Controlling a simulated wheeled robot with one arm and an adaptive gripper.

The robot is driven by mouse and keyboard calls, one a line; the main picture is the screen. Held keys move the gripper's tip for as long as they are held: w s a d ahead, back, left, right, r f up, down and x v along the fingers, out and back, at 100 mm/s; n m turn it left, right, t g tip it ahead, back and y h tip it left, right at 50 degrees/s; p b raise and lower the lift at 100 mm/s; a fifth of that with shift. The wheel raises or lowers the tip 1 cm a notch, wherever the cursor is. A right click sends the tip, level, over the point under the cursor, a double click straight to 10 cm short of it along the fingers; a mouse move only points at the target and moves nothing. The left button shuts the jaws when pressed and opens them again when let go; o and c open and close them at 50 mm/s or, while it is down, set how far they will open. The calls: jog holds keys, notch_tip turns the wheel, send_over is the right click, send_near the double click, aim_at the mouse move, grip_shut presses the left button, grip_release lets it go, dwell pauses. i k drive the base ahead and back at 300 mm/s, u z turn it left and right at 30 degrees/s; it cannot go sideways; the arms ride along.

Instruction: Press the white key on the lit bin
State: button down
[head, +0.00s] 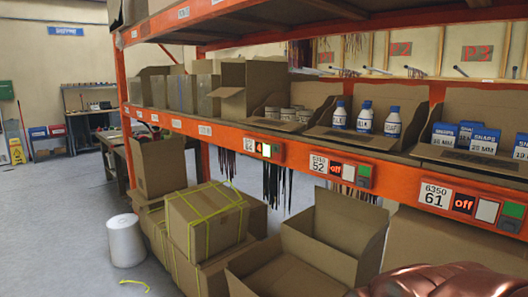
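On the orange shelf beam, one pick module (262,148) has a lit orange display that seems to read 4. Its small bright key (267,150) sits just right of the display, with a darker green key beside it; they are too small to tell apart well. The bin above this module holds small round white tubs (288,114). My gripper is not in view.
Cardboard bins with white bottles (364,117) and blue boxes (484,140) stand on the shelf. Open cartons (335,238) and a yellow-strapped box (207,218) lie below. A glossy reddish-brown surface (445,283) fills the lower right. The grey floor (50,225) is mostly clear on the left.

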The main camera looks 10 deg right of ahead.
aim_at(266, 147)
jog(key=k, duration=0.65)
jog(key=z, duration=0.1)
jog(key=i, duration=0.55)
jog(key=u, duration=0.7)
jog(key=i, duration=0.65)
jog(key=u, duration=0.75)
